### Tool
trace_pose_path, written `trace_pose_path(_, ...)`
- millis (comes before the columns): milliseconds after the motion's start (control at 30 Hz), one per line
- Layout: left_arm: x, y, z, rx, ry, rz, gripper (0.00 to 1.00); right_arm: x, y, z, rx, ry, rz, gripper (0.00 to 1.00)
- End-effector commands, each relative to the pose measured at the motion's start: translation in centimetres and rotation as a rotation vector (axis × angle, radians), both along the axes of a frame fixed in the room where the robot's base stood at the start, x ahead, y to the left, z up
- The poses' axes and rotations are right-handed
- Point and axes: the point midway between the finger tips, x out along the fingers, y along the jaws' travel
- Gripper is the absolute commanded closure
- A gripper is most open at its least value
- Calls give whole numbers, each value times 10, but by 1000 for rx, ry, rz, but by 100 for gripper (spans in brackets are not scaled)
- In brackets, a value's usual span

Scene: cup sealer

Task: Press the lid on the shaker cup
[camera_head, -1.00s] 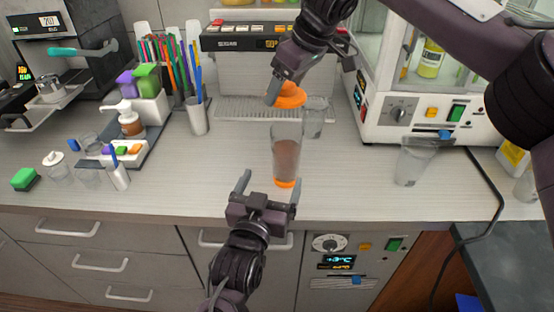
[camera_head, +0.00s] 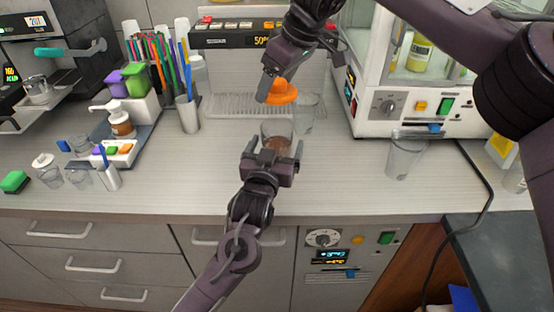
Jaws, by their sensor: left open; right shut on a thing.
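The shaker cup (camera_head: 277,131) is clear with brown contents and stands upright on the counter. Its rim is open and its lower part is hidden behind my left gripper. My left gripper (camera_head: 275,147) is open, at the near side of the cup with its fingers pointing at it; I cannot tell whether they touch it. The orange lid (camera_head: 283,93) is in my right gripper (camera_head: 272,92), which is shut on it. The lid is held above the cup, apart from its rim and slightly behind it in the picture.
A clear glass (camera_head: 307,114) stands close behind the cup to the right. Another clear cup (camera_head: 404,157) stands further right before a white machine (camera_head: 376,128). A cup of pens (camera_head: 187,115) and a condiment tray (camera_head: 130,146) are left. The counter front is mostly clear.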

Motion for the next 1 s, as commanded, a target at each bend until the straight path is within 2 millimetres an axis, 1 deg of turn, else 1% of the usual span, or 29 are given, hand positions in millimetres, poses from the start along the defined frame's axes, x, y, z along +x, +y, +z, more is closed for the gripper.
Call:
trace_pose_path(100,5,-2,0,0,0,-1,10,0,0,0,0,0,0,49)
trace_pose_path(367,6,-2,0,-1,0,-1,10,0,0,0,0,0,0,49)
trace_pose_path(400,6,-2,0,-1,0,-1,12,0,0,0,0,0,0,49)
trace_pose_path(900,5,-2,0,-1,0,-1,77,0,0,0,0,0,0,49)
trace_pose_path(1000,5,-2,0,-1,0,-1,77,0,0,-4,0,1,0,49)
